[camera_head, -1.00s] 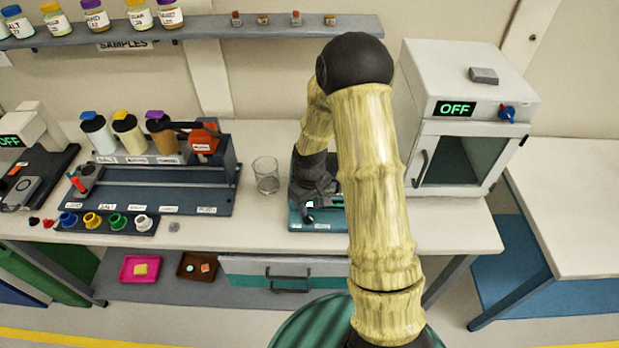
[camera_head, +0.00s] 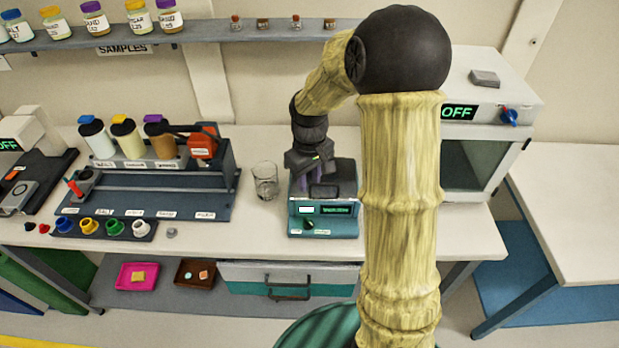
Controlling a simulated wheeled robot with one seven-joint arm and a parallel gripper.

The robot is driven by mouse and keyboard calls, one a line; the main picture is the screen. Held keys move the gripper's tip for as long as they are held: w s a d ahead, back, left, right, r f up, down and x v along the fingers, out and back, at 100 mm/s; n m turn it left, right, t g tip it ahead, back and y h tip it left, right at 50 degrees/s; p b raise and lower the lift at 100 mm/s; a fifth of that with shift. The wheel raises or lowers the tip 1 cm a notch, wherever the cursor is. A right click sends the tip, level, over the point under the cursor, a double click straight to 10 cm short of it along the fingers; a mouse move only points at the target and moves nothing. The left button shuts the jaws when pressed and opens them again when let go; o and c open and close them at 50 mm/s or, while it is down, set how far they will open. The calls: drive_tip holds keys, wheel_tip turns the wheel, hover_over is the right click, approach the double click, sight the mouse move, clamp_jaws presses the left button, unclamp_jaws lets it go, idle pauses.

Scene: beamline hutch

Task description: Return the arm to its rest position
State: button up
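My arm, with pale bamboo-like links and black joints, rises through the right middle of the view and bends down to the left. My gripper (camera_head: 312,178) is dark and points down over the back of a teal instrument (camera_head: 323,228) with a small lit display. Its fingers are small and partly lost against the instrument, so I cannot tell whether they are open or shut, or whether they touch it.
A clear glass beaker (camera_head: 265,181) stands just left of the instrument. A rack (camera_head: 150,185) with capped bottles is further left. A white oven (camera_head: 478,130) reading OFF is partly behind my arm. A shelf (camera_head: 270,30) with jars runs above.

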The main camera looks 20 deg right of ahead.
idle(0.3)
drive_tip(key=s+r+m+t, duration=0.1)
drive_tip(key=s+m, duration=0.1)
drive_tip(key=s, duration=0.5)
drive_tip(key=s+a+r+m+t, duration=0.1)
drive_tip(key=s+m, duration=0.1)
drive_tip(key=s, duration=0.5)
drive_tip(key=shift+s+a+r+m+t, duration=0.2)
drive_tip(key=shift+s+r+m+t, duration=0.1)
drive_tip(key=shift+r, duration=0.1)
